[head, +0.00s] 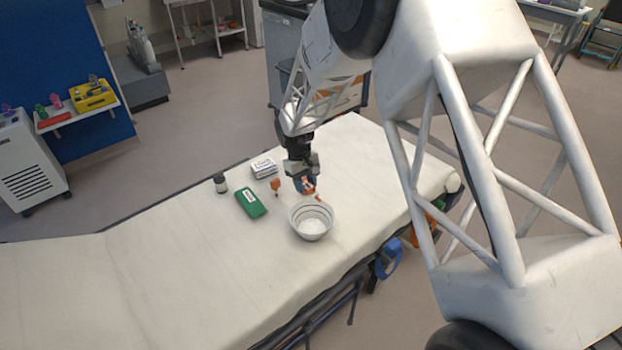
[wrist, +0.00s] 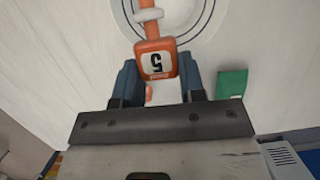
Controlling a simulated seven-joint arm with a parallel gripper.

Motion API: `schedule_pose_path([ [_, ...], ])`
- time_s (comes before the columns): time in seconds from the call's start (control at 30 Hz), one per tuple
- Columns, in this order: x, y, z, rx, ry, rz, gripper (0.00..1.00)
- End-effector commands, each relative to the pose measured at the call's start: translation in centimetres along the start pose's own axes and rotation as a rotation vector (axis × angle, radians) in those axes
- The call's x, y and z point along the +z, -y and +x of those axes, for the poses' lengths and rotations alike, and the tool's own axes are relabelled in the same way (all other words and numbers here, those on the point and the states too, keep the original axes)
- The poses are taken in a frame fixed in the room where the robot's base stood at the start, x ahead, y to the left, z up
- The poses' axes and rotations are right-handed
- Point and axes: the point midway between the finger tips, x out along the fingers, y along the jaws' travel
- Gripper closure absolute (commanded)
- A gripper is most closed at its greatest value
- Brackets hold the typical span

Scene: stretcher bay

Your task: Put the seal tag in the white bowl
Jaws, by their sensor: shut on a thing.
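In the head view my gripper (head: 305,186) is shut on the tag above the bed, just behind the bowl's far rim. The white bowl (head: 312,235) with dark rings stands upright on the bed. In the wrist view part of the bowl (wrist: 201,32) shows at the top, cut off by the frame.
On the pale bed (head: 170,240), left of the bowl, lie a green case (head: 251,203), a small dark jar (head: 220,183), a white box (head: 263,167) and a small orange item (head: 275,186). The bed to the bowl's right is clear. Its front edge is near the bowl.

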Motion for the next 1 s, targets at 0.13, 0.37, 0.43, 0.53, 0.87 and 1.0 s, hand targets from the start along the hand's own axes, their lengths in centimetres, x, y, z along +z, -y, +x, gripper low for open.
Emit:
schedule_pose_path([
  [0.13,1.4,1.2,-0.9,0.014,0.068,-0.041,0.89],
  [0.37,2.1,1.8,-1.4,0.023,0.102,-0.062,0.89],
  [0.43,2.1,1.8,-1.4,0.023,0.102,-0.062,0.89],
  [0.53,2.1,1.8,-1.3,0.022,0.102,-0.061,0.89],
  [0.87,2.0,1.7,-1.0,0.022,0.101,-0.061,0.89],
  [1.0,1.9,1.7,-0.4,0.022,0.102,-0.061,0.89],
])
